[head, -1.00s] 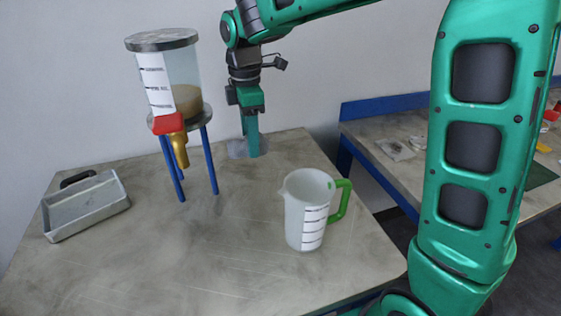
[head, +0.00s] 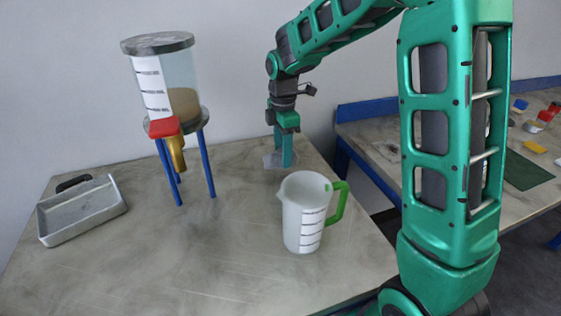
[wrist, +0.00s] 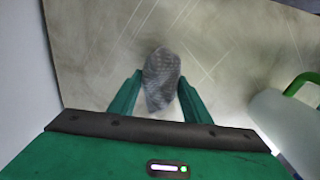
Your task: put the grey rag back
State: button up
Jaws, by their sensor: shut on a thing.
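The grey rag (wrist: 161,80) is between the fingers of my gripper (wrist: 158,98) in the wrist view, a crumpled, speckled cloth. In the head view my gripper (head: 282,164) points down over the back right part of the table, with the pale grey rag (head: 268,161) showing at its fingertips. I cannot tell whether the rag's lower edge touches the table top.
A jug (head: 304,212) with a green handle stands in front of my gripper. A vessel (head: 168,85) on blue legs and a grey tray (head: 82,212) are to the left. A side bench (head: 400,150) holds small items. The table's front middle (head: 210,260) is clear.

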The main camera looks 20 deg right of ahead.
notch_tip(320, 180, down, 3)
jog(key=shift+f, duration=0.15)
jog(key=o, duration=1.1)
jog(key=shift+o, duration=0.2)
notch_tip(320, 180, up, 12)
jog(key=shift+r, duration=0.1)
jog(key=s+d+r+m, duration=0.1)
jog(key=s+d+m, duration=0.6)
jog(key=s+d, duration=0.1)
jog(key=s+d+f+m, duration=0.1)
jog(key=s+d+m, duration=0.2)
jog(key=s+m, duration=0.2)
jog(key=s+d+f+m, duration=0.2)
jog(key=s+m, duration=0.4)
jog(key=s, duration=0.6)
jog(key=s+d+f+m, duration=0.2)
jog(key=s+d+m, duration=0.2)
jog(key=s, duration=0.5)
jog(key=shift+s+f+m, duration=0.2)
jog(key=shift+m, duration=1)
